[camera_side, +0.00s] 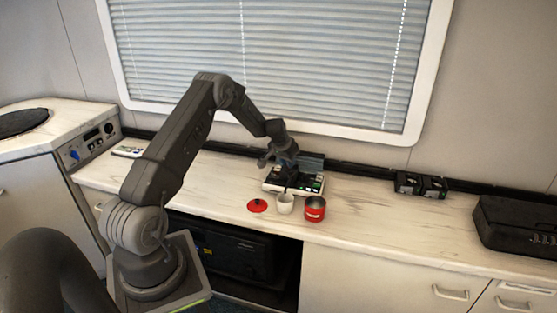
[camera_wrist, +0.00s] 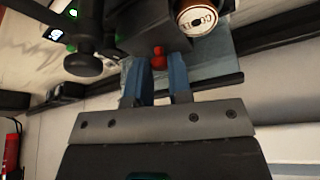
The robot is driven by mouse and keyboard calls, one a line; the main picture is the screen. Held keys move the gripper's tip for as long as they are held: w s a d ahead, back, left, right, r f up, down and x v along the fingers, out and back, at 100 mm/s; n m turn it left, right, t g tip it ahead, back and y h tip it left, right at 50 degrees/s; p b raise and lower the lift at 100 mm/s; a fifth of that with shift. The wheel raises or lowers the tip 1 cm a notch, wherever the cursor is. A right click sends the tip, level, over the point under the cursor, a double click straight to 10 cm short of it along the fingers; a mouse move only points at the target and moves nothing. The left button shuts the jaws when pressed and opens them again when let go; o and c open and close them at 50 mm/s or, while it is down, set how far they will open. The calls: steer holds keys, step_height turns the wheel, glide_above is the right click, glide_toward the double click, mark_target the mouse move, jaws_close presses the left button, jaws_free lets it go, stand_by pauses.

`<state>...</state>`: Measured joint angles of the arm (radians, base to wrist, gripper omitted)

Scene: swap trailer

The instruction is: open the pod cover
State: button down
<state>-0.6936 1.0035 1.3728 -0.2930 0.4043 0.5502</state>
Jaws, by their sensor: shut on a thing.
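The coffee machine (camera_side: 309,187) stands on the counter, with a pale base and green lights. My gripper (camera_side: 284,160) is at its top, at the back, and hides part of it. In the wrist view my gripper (camera_wrist: 160,66) has its two blue fingers on either side of a small red knob (camera_wrist: 158,50), and is shut on it. The knob sits at the edge of a dark block (camera_wrist: 150,25), which seems to be the pod cover. I cannot tell how far the cover is raised.
A white cup (camera_side: 285,204) and a red tin (camera_side: 315,209) stand in front of the machine. A red lid (camera_side: 257,206) lies to the cup's left. Black boxes (camera_side: 421,185) and a dark case (camera_side: 515,232) are on the right. The counter between is clear.

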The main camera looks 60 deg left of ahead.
steer(key=shift+w+d, duration=0.4)
steer(key=c, duration=1)
jaws_free()
steer(key=shift+c, duration=0.2)
steer(key=v, duration=1.4)
